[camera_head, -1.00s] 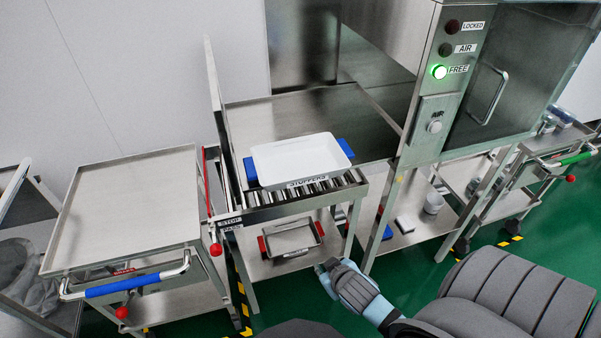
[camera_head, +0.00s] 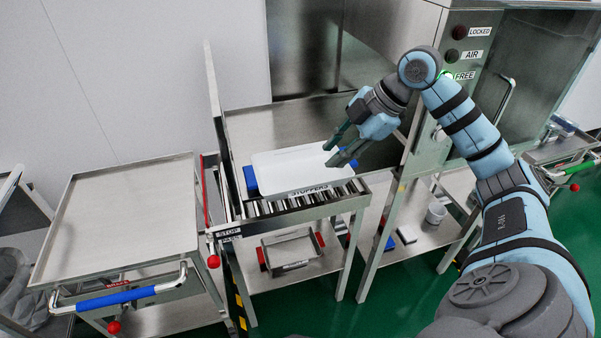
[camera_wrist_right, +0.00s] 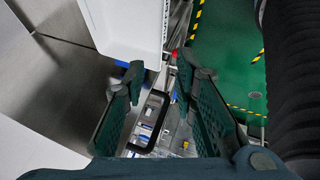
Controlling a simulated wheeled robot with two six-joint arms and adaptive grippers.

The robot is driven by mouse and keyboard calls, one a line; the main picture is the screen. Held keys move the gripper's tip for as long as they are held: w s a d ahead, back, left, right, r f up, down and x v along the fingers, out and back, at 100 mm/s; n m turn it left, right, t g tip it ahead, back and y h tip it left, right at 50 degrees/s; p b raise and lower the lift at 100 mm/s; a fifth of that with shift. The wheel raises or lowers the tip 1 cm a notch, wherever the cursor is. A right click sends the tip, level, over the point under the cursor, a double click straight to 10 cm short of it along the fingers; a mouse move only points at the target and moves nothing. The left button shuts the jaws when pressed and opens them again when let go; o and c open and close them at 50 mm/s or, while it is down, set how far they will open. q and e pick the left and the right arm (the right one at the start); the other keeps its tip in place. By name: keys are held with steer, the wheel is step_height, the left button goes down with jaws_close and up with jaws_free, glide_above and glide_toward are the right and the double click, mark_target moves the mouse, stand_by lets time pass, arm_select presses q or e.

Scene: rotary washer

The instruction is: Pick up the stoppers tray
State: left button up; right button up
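The stoppers tray (camera_head: 290,165) is a white rectangular tray labelled STOPPERS on its front. It sits level on the roller shelf in front of the washer. Its left blue handle (camera_head: 251,181) shows, while the right one is mostly hidden behind my gripper. My right gripper (camera_head: 329,155) is open and empty at the tray's right end, apparently a little above it. In the wrist view, the tray (camera_wrist_right: 130,25) is beyond the spread fingers (camera_wrist_right: 160,68), with a blue handle (camera_wrist_right: 124,62) near the left finger. I cannot see contact. My left gripper is out of view.
A steel trolley (camera_head: 120,220) with a blue push bar stands at the left. A small red-handled tray (camera_head: 291,251) lies on the lower shelf. The washer's control panel (camera_head: 458,50) is behind my right arm. Green floor (camera_head: 385,290) is open at the front.

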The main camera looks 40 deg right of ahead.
steer(key=shift+m+h, duration=0.3)
steer(key=shift+h, duration=0.1)
steer(key=x, duration=0.4)
steer(key=d+x, duration=0.1)
steer(key=x, duration=0.4)
steer(key=f+x, duration=0.1)
steer(key=x, duration=0.3)
steer(key=shift+s+d+f, duration=0.2)
steer(key=shift+s+d, duration=0.1)
jaws_close()
